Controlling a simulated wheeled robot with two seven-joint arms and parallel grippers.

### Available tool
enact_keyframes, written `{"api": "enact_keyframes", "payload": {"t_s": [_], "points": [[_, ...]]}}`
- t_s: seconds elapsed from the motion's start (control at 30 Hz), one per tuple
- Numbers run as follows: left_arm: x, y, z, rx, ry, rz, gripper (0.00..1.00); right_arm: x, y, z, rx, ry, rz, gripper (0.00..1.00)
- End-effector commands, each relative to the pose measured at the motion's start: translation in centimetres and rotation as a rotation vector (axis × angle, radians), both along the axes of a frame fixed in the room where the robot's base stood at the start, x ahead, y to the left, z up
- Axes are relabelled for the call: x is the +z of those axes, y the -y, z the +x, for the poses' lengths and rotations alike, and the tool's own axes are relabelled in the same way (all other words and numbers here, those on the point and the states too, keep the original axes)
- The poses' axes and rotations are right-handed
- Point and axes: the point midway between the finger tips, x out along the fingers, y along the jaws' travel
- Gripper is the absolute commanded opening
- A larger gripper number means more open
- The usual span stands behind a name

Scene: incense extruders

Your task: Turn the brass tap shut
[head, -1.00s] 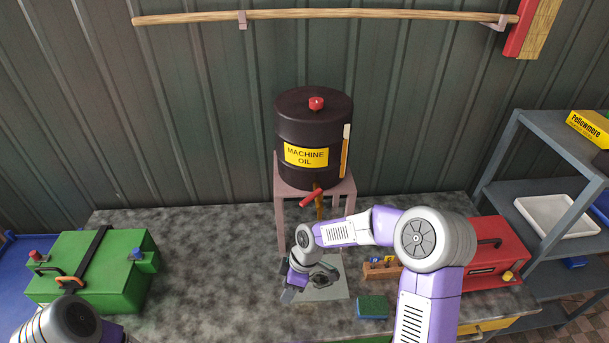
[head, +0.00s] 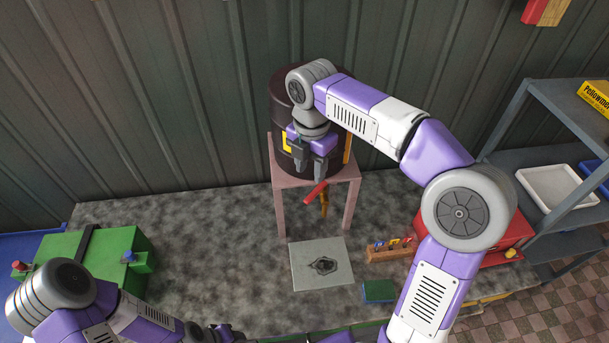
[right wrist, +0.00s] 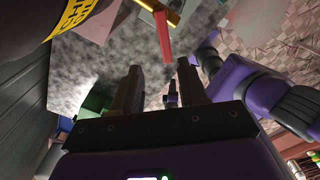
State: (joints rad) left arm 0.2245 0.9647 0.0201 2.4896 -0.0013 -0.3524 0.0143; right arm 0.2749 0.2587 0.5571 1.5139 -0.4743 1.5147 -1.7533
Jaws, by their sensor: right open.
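The brass tap (head: 323,208) hangs below the front of the dark oil drum (head: 279,97). Its red lever (head: 315,193) slants down to the left, away from the brass body. My right gripper (head: 311,172) is open and empty, in front of the drum and just above the lever in the head view. In the right wrist view the red lever (right wrist: 163,38) shows beyond the open fingers (right wrist: 157,70), apart from them, with some brass (right wrist: 174,14) at its upper end. My left gripper (head: 217,333) is partly seen at the bottom edge; its jaws are unclear.
The drum stands on a pinkish stand (head: 279,210) on the workbench (head: 200,225). A grey plate (head: 306,256) with a dark stain lies below. A small wooden rack (head: 385,255), a green pad (head: 378,291) and a red toolbox (head: 500,245) are right; a green case (head: 60,246) is left.

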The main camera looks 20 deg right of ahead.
Motion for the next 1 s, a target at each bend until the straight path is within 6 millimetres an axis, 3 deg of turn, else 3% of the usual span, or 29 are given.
{"api": "enact_keyframes", "payload": {"t_s": [0.4, 0.8, 1.0], "points": [[-0.6, 0.0, -0.1, 0.001, -0.001, 0.000, 0.43, -6.1, 0.0, -0.1, -0.001, -0.002, 0.000, 0.43], [-0.6, 0.0, -0.1, 0.001, -0.001, 0.000, 0.43, -7.0, 0.0, 0.0, -0.002, 0.000, 0.001, 0.43], [-0.6, 0.0, 0.0, 0.000, -0.001, 0.000, 0.43, -7.0, 0.0, 0.0, -0.002, 0.000, 0.001, 0.12]]}}
